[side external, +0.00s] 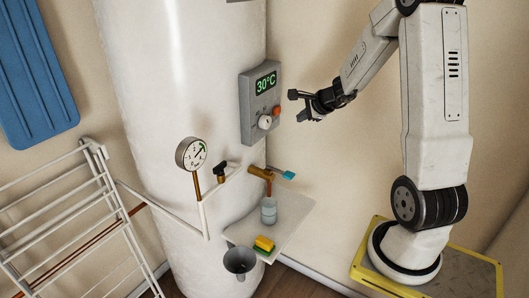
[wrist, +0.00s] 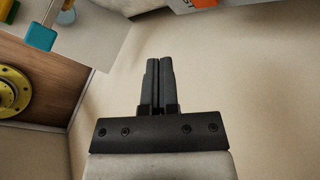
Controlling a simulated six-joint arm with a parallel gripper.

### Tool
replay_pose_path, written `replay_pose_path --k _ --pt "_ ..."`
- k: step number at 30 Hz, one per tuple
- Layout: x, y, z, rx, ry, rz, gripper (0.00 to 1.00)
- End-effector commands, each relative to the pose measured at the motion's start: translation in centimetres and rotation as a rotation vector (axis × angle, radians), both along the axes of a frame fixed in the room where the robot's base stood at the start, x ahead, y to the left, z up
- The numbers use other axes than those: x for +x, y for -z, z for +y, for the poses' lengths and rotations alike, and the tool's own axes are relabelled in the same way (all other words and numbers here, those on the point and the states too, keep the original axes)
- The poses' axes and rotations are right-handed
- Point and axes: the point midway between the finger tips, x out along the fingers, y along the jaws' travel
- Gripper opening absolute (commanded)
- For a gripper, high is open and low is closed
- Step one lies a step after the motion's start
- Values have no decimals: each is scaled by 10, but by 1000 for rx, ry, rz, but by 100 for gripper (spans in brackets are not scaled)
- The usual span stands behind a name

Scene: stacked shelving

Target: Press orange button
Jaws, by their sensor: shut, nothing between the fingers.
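The orange button (side external: 277,111) is on the right side of the grey control panel (side external: 247,112), which is fixed to the white tank. A white knob (side external: 265,122) sits left of and below the button, under a display reading 30°C. My gripper (side external: 303,116) is to the right of the panel, apart from the button by a small gap. In the wrist view my gripper's fingers (wrist: 159,75) are together and empty. An orange patch with white marks (wrist: 208,5) is cut off at that view's top edge; I cannot tell whether it is the button.
Below the panel are a brass tap with a teal handle (side external: 288,175), a bottle (side external: 268,211) and a sponge (side external: 264,244) on a white shelf (side external: 297,213). A pressure gauge (side external: 191,153) and white drying rack (side external: 65,215) stand left. Open air separates my gripper from the panel.

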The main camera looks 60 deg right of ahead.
Motion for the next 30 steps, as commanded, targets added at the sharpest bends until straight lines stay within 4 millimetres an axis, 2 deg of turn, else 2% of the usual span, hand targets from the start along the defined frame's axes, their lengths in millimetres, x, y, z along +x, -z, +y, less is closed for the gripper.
replay_pose_path --k 6,15,30 --pt "24 0 1 -2 -3 0 0" --pt "45 0 0 -1 -2 0 0" --pt "48 0 0 1 -1 -1 0"
